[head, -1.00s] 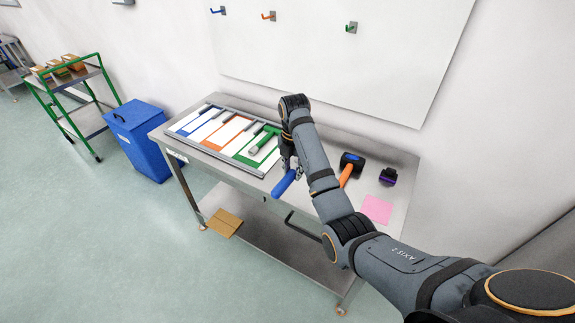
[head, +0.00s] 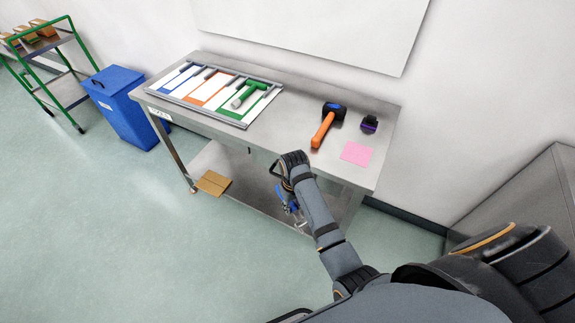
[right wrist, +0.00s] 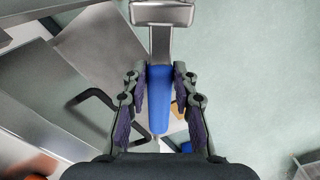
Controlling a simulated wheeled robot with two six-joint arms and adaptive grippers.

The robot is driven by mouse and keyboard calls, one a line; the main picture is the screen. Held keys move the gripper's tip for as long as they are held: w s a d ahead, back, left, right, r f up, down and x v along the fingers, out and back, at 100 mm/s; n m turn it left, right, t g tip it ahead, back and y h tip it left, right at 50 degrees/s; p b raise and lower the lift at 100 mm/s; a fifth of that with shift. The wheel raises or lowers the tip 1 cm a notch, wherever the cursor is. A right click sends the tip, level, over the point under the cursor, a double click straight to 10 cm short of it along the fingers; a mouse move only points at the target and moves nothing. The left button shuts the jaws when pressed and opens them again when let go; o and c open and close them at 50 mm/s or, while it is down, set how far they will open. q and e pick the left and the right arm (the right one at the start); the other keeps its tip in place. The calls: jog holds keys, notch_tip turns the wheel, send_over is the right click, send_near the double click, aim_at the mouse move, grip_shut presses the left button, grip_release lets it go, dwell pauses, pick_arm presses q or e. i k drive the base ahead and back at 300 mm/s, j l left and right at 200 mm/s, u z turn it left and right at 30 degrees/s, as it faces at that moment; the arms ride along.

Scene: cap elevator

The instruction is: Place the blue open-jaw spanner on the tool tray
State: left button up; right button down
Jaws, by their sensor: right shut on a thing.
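My right gripper (head: 288,203) is in front of the bench's front edge, low beside the bench. It is shut on the blue spanner (right wrist: 160,92). In the right wrist view the gripper's fingers (right wrist: 160,76) sit on both sides of the blue handle, and a wide grey metal head points away at the top. The jaw opening of that head cannot be made out. In the head view the spanner (head: 280,194) is partly hidden by the gripper. The tool tray (head: 200,113) lies on the left of the bench, with blue, orange and green bordered sections. My left gripper is not in view.
A green-handled tool (head: 250,92) lies in the tray's green section. An orange-handled tool (head: 322,130), a small dark purple object (head: 369,123) and a pink sheet (head: 357,153) are on the bench's right. A blue bin (head: 122,105) stands left. Cardboard (head: 213,182) lies on the lower shelf.

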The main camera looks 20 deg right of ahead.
aim_at(177, 81)
jog(key=i+j, duration=0.25)
jog(key=i+j+z, duration=0.15)
jog(key=j, duration=0.3)
jog(key=i+j, duration=0.3)
jog(key=i+j+z, duration=0.1)
jog(key=j, duration=0.3)
jog(key=i, duration=0.1)
